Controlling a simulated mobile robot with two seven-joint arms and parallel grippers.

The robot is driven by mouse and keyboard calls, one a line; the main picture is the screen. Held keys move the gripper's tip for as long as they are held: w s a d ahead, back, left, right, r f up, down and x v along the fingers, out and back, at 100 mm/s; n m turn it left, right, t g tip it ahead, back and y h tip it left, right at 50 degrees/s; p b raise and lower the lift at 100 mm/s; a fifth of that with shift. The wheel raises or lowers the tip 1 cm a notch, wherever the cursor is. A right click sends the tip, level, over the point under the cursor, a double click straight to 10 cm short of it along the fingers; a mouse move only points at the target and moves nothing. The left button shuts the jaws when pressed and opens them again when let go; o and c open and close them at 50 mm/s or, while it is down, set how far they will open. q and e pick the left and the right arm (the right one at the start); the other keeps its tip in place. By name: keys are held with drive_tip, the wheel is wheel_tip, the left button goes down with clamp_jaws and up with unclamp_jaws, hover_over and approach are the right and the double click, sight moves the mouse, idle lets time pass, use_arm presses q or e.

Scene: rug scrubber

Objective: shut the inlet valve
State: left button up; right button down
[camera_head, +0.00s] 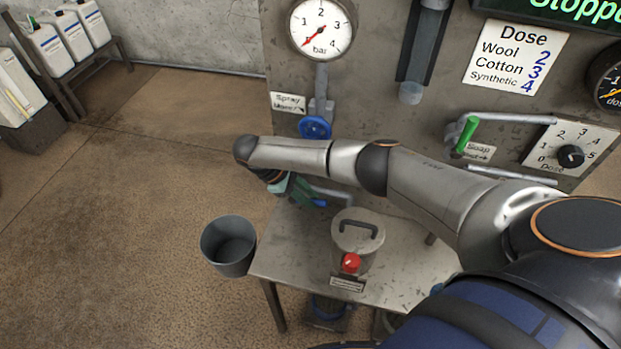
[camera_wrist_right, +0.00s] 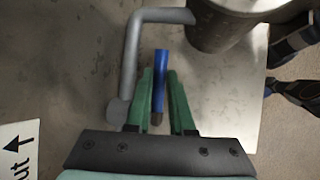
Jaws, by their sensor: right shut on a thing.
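My right gripper (camera_head: 298,190) is low in front of the panel, partly hidden under its own wrist. Its green fingers (camera_wrist_right: 160,102) are shut on a blue lever handle (camera_wrist_right: 160,72), which lies lengthwise between them. The blue handle's end (camera_head: 320,203) also shows in the head view. A bent grey pipe (camera_wrist_right: 131,62) runs beside the handle to a grey cylinder. A sign beside it is cut off, with "ut" and an arrow showing, so the valve's full name cannot be read. My left gripper is not in view.
A blue round handwheel (camera_head: 315,128) sits under a bar gauge (camera_head: 320,27). A green-handled lever (camera_head: 466,135) is at the right. A lidded pot (camera_head: 357,236) with a red knob stands on the metal table (camera_head: 285,245). A grey bucket (camera_head: 228,246) is at the table's left.

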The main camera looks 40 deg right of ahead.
drive_tip(key=b, duration=0.1)
drive_tip(key=g+h+b, duration=0.1)
drive_tip(key=b, duration=0.1)
drive_tip(key=shift+w+a, duration=0.3)
drive_tip(key=shift+w, duration=0.1)
drive_tip(key=shift+w+a+r+g+h+b, duration=0.15)
drive_tip(key=shift+r+g+h+b, duration=0.35)
drive_tip(key=shift+g+h+b, duration=0.4)
drive_tip(key=c, duration=0.8)
unclamp_jaws()
drive_tip(key=shift+r, duration=0.1)
